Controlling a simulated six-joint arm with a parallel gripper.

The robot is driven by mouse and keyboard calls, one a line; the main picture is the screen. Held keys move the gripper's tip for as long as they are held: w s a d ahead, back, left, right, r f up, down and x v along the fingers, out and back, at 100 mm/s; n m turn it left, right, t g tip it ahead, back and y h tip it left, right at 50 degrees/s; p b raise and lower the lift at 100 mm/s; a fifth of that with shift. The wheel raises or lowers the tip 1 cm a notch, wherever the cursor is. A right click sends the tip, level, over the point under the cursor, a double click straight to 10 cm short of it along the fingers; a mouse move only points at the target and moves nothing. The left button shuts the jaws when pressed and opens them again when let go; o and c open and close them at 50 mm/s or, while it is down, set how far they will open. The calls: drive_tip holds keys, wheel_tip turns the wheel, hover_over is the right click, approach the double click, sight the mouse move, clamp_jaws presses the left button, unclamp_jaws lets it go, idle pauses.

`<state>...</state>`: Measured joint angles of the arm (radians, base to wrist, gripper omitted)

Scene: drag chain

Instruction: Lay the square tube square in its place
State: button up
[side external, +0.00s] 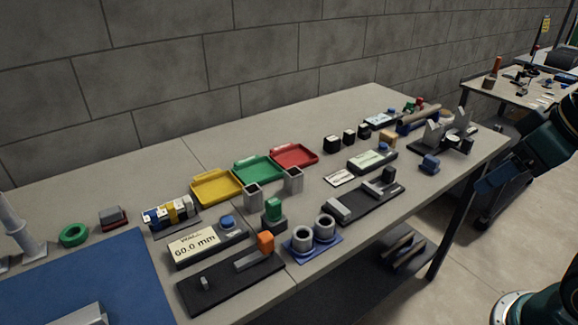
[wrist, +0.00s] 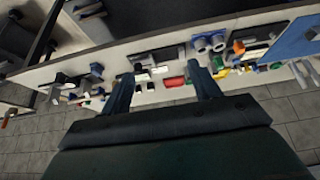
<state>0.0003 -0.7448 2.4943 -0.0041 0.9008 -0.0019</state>
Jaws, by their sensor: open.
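Two grey square tubes stand upright on the bench in the side external view, one on the left (side external: 253,196) and one on the right (side external: 292,180). They are side by side, in front of the green and red trays. Which one the task means, and its place, I cannot tell. My gripper (wrist: 161,70) shows in the wrist view with its two fingers wide apart and nothing between them. It is away from the bench, and the bench items look small and far beyond the fingertips. In the side external view my arm is at the right edge, clear of the tubes.
Yellow (side external: 216,188), green (side external: 258,169) and red (side external: 295,157) trays line the back. A black fixture with an orange block (side external: 265,242), a blue plate with two grey rings (side external: 313,237) and a black rail fixture (side external: 365,200) stand near the front edge. A block wall is behind.

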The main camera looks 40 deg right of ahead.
drive_tip(key=w+a+r+n+g+y, duration=0.1)
drive_tip(key=w+a+r+n, duration=0.15)
drive_tip(key=w, duration=0.55)
drive_tip(key=w+a+r+n+g+y, duration=0.15)
drive_tip(key=w+n, duration=0.25)
drive_tip(key=w, duration=0.4)
drive_tip(key=w+a+r+n+y, duration=0.1)
drive_tip(key=w+a+r+n, duration=0.15)
drive_tip(key=w, duration=0.65)
drive_tip(key=w+f+n+g, duration=0.2)
drive_tip(key=w+f+n, duration=0.3)
drive_tip(key=w, duration=0.4)
drive_tip(key=n+g+y, duration=0.1)
drive_tip(key=n, duration=0.3)
approach(294, 181)
drive_tip(key=w+d+r, duration=0.2)
drive_tip(key=shift+d+r, duration=0.15)
drive_tip(key=shift+d, duration=0.25)
drive_tip(key=shift+a, duration=0.1)
drive_tip(key=shift+x, duration=4.3)
